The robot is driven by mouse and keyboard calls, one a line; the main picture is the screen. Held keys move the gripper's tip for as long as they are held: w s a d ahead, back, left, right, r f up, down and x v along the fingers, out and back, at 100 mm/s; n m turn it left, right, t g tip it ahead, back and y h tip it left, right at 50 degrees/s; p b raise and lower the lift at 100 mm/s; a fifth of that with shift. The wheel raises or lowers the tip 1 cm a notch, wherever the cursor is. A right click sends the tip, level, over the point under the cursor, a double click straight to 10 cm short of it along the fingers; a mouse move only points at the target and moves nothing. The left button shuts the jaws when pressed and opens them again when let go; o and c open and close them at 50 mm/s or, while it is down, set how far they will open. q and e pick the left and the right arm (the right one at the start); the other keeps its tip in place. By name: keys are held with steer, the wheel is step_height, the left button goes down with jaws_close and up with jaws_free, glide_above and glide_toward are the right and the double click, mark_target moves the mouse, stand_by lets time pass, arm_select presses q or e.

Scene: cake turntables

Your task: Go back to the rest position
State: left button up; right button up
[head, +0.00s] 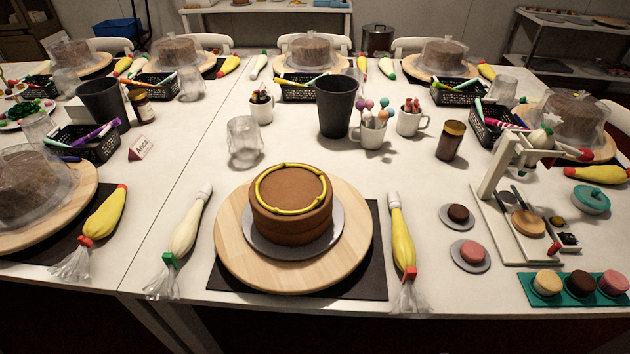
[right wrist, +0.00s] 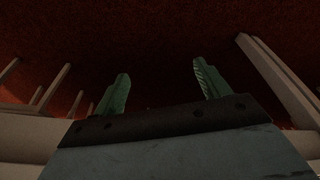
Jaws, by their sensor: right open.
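In the right wrist view my right gripper (right wrist: 160,92) shows two green fingers held well apart, with nothing between them. It points toward a dark red floor, away from the tabletop. Neither gripper shows in the head view, and my left gripper is in no view. In the head view a brown cake (head: 290,215) with a yellow piped ring (head: 291,210) on top sits on a grey disc on a round wooden turntable (head: 240,255). The turntable stands on a dark mat (head: 375,280).
A white piping bag (head: 190,228) lies left of the turntable and a yellow one (head: 402,240) right of it. Cups, baskets and covered cakes stand farther back. A white stand (head: 487,195) is at the right. In the wrist view, pale legs (right wrist: 275,75) rise on both sides.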

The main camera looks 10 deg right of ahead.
steer(key=s+d+f+g, duration=0.1)
steer(key=s+f, duration=0.2)
steer(key=f, duration=0.4)
steer(key=s+d+f, duration=0.1)
steer(key=s+f, duration=0.3)
steer(key=f, duration=0.3)
steer(key=s+d+f, duration=0.3)
steer(key=s+f, duration=0.5)
steer(key=s, duration=0.3)
steer(key=shift+s+g, duration=0.35)
steer(key=shift+g, duration=0.05)
steer(key=shift+d+f, duration=0.1)
